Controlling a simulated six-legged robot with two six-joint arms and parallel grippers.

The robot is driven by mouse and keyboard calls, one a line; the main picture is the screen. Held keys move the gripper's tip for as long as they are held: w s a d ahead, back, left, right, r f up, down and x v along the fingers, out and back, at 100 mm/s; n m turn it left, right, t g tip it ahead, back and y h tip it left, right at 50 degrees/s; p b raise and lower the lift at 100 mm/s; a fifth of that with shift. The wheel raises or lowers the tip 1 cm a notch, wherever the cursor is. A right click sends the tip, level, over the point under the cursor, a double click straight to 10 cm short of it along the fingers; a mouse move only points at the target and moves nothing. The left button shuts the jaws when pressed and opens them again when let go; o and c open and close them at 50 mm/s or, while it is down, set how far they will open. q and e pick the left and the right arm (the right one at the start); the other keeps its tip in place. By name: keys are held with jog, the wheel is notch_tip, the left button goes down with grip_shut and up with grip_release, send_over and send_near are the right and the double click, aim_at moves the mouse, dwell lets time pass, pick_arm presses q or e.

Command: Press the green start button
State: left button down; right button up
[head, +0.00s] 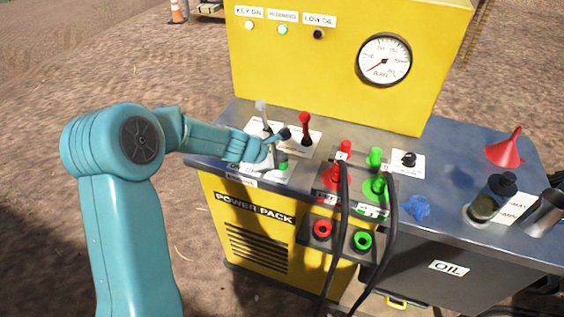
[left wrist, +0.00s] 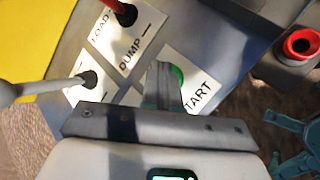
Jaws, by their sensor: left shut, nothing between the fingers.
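The green start button (head: 283,165) is on the metal panel of the yellow power pack, just beyond and below my left fingertips in the head view. In the left wrist view, the green button (left wrist: 178,76) shows beside a white label ending in "TART"; my fingers partly cover it. My left gripper (head: 277,142) is shut and empty, close over the button's label. It also shows at the centre of the left wrist view (left wrist: 166,88). I cannot tell whether the fingertips touch the button.
A red-knobbed lever (head: 305,128) and a grey-knobbed lever (head: 262,112) stand close by my fingers. Red and green hose couplings (head: 375,157) are to the right. A red funnel (head: 506,150) and a dark bottle (head: 492,198) stand at the far right.

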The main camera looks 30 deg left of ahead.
pick_arm(q)
jog(key=shift+f, duration=0.2)
dwell(0.3)
jog(key=shift+r+p, duration=0.9)
jog(key=shift+r, duration=0.15)
notch_tip(320, 180, up, 5)
jog(key=p, duration=0.4)
jog(key=shift+p, duration=0.35)
